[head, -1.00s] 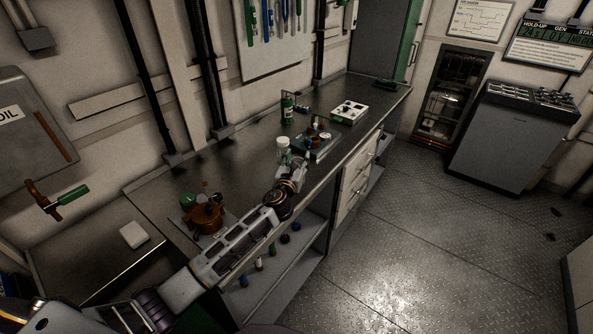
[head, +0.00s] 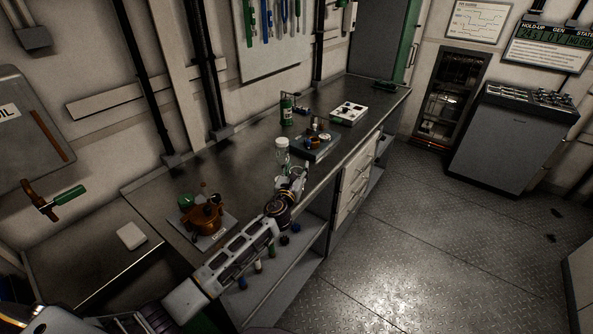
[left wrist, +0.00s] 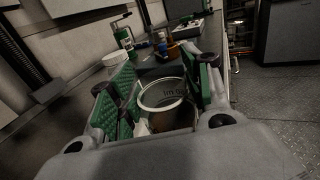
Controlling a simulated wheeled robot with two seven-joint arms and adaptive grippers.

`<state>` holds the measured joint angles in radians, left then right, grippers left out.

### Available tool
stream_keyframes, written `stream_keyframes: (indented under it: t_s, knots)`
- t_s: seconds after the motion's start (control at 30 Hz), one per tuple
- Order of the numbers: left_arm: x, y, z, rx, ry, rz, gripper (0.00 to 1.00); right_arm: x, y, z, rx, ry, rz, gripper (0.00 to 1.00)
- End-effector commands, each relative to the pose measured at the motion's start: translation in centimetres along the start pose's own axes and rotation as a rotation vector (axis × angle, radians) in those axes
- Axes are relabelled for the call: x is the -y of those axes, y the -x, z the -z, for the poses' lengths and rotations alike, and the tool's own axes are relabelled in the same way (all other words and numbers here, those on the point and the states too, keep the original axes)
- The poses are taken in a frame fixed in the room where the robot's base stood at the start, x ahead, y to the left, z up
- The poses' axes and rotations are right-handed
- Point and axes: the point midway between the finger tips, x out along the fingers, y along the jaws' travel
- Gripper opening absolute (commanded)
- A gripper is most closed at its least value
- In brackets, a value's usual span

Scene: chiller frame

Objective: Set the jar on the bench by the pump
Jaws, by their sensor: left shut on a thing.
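My left gripper (head: 289,181) is low over the front edge of the bench (head: 240,170). In the left wrist view its green-padded fingers (left wrist: 166,96) are shut around a clear, open-topped glass jar (left wrist: 163,93) with some dark lettering. The fingers and wrist hide the jar's lower part, so I cannot tell if it touches the bench. A clear jar with a white lid (head: 282,145) stands just beyond the gripper; its lid (left wrist: 115,60) shows beside the left finger. The brown pump (head: 206,216) sits on a light plate at the bench's near end. My right gripper is out of view.
A dark tray (head: 316,148) with small parts, a green bottle (head: 286,111) and a white box (head: 348,113) stand farther along the bench. Several small bottles (head: 258,266) are on the shelf below. Bench surface between the lidded jar and pump is clear.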

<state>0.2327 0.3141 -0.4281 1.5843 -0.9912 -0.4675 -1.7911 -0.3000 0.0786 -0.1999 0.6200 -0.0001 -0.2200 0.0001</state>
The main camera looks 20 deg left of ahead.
Motion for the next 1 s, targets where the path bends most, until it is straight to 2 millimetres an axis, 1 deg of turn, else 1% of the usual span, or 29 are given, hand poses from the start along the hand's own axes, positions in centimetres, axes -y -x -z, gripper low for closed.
stream_keyframes:
  t_s: [0.13,0.3,0.33,0.47,0.5,1.0]
  knots:
    - [0.0,-0.02,-0.17,0.002,0.0,0.0,0.0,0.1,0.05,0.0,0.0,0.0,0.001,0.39]
    - [-0.01,-0.02,0.15,0.001,0.0,0.0,0.0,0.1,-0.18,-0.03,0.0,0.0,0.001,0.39]
    - [-0.01,-0.01,0.16,0.0,0.0,0.0,0.53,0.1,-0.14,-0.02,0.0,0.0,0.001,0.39]
    - [-0.01,0.0,0.14,0.0,0.0,0.0,0.69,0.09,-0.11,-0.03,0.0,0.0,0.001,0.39]
    - [-0.01,0.0,0.14,0.0,0.0,0.0,0.71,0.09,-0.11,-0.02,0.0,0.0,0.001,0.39]
    - [0.0,0.11,-0.13,0.0,0.0,0.0,0.71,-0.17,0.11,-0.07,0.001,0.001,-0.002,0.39]
